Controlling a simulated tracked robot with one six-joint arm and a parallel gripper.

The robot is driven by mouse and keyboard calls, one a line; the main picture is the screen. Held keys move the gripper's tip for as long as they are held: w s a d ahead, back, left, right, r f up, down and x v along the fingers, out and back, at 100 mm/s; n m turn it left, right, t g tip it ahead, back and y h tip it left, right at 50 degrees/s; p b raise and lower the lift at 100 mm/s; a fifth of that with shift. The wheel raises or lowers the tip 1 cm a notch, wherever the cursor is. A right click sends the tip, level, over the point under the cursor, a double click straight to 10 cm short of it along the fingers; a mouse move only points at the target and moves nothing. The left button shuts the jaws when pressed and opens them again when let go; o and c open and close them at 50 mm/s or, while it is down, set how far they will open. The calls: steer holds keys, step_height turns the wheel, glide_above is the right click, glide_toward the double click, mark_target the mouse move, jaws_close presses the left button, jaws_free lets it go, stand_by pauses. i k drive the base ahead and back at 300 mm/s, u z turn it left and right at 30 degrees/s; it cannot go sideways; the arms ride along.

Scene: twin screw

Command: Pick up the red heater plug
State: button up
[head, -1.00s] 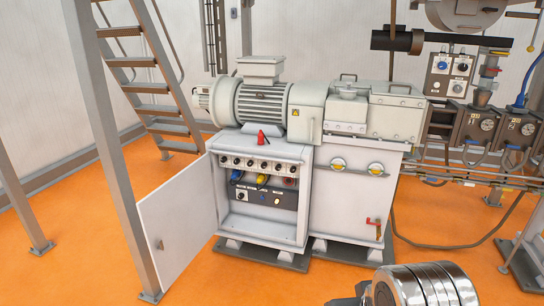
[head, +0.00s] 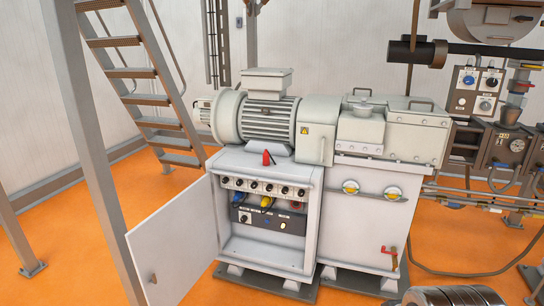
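A small red plug-like piece (head: 266,158) with a dark part beside it rests on top of the open grey cabinet (head: 235,160), below the motor. Inside the cabinet, under a row of black knobs, are a blue connector (head: 238,197), a yellow connector (head: 266,202) and a dull red one (head: 296,205). The red piece on top looks most like the heater plug, but it is too small to be certain. My gripper's fingers are not in view. Only a shiny metal part of my arm shows at the bottom right edge, well away from the cabinet.
The cabinet door (head: 172,240) stands open to the left. A steel stair (head: 135,75) and its post (head: 95,150) stand left of it. A red-handled valve (head: 390,253) is on the neighbouring cabinet.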

mark_target(266, 158)
steer(key=i, duration=1.5)
steer(key=u, duration=0.9)
steer(key=i, duration=1.35)
steer(key=u, duration=0.2)
